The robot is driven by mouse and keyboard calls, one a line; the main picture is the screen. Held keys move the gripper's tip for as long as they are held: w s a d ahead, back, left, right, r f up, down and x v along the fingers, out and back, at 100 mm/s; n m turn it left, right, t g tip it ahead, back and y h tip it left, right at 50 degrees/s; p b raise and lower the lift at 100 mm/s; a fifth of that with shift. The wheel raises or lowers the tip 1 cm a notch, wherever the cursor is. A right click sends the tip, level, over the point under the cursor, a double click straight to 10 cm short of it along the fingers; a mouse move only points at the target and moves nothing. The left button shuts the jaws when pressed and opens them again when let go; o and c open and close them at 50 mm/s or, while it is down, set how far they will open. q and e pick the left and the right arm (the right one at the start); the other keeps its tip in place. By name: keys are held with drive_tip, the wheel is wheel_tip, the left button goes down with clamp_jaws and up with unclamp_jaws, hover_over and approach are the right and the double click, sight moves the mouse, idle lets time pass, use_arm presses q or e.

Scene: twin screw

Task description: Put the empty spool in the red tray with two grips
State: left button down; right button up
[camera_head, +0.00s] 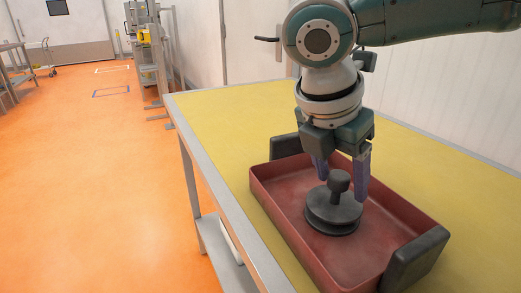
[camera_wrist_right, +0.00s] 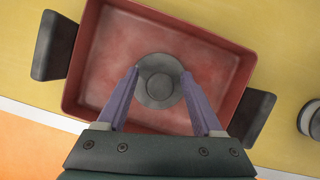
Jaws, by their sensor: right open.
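The dark grey spool (camera_head: 333,212), with a round flange and a knob on top, sits upright inside the red tray (camera_head: 285,228). In the right wrist view the spool (camera_wrist_right: 158,97) lies between the fingertips, and the red tray (camera_wrist_right: 90,75) surrounds it. My right gripper (camera_head: 341,182) is above the spool, open, with its purple fingers on either side of the knob. In the right wrist view the right gripper (camera_wrist_right: 160,76) shows gaps between the fingers and the knob. My left gripper is not in view.
The tray has dark grey handles (camera_head: 415,260) at both ends and stands on a yellow-topped table (camera_head: 225,115). Another round grey object (camera_wrist_right: 310,118) is at the right edge of the wrist view. The table's far left part is clear. A shelf rack (camera_head: 145,50) stands beyond.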

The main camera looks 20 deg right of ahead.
drive_tip(key=p+v, duration=0.1)
drive_tip(key=v, duration=1.1)
drive_tip(key=shift+r, duration=0.2)
drive_tip(key=shift+f, duration=0.1)
